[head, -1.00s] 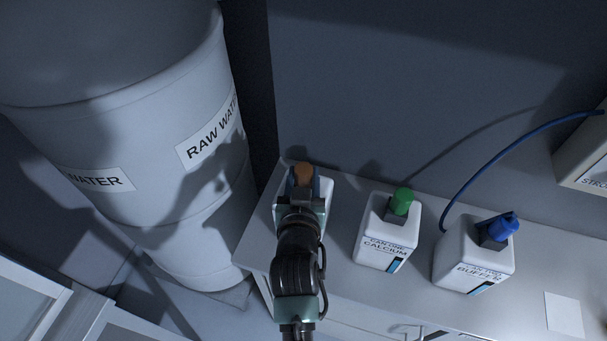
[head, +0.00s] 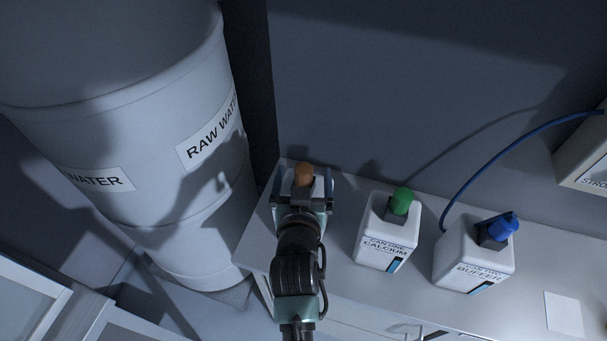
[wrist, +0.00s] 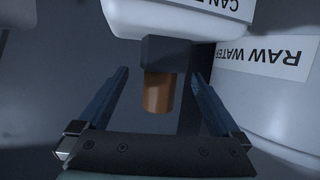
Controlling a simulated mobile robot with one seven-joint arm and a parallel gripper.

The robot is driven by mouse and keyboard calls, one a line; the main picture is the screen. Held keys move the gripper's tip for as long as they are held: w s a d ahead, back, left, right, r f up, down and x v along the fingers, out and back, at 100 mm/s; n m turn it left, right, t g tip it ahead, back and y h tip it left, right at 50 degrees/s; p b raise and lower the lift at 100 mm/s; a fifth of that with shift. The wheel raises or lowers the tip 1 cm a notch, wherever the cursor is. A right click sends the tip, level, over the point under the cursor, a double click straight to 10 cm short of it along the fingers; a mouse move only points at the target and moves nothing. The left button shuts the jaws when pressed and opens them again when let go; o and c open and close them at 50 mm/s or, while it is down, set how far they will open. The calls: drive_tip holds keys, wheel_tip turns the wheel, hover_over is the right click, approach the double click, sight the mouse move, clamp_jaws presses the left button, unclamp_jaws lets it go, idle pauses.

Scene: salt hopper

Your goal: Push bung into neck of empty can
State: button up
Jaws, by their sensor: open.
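The orange-brown bung (head: 303,174) stands in the dark neck of the leftmost white can on the bench. In the wrist view the bung (wrist: 159,92) shows below the dark square neck (wrist: 166,54) of the white can (wrist: 185,20), which appears upside down. How deep the bung sits I cannot tell. My gripper (head: 303,182) is open, its two blue fingers spread on either side of the bung, and in the wrist view its jaws (wrist: 160,88) stand clear of it. My arm hides most of this can in the head view.
A white can marked calcium with a green bung (head: 401,201) and a buffer can with a blue cap (head: 503,227) stand to the right. A blue hose (head: 490,154) arcs behind them. A large raw water tank (head: 150,130) stands left. A paper sheet (head: 564,314) lies on the bench.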

sight(303, 183)
drive_tip(key=shift+s, duration=0.1)
drive_tip(key=shift+p+v, duration=1)
drive_tip(key=shift+v, duration=1.9)
drive_tip(key=shift+s+r+b, duration=0.1)
drive_tip(key=shift+s+b, duration=0.2)
drive_tip(key=shift+s, duration=0.35)
drive_tip(key=b+v, duration=0.3)
drive_tip(key=v, duration=0.8)
drive_tip(key=shift+s+r, duration=0.25)
drive_tip(key=shift+r, duration=0.05)
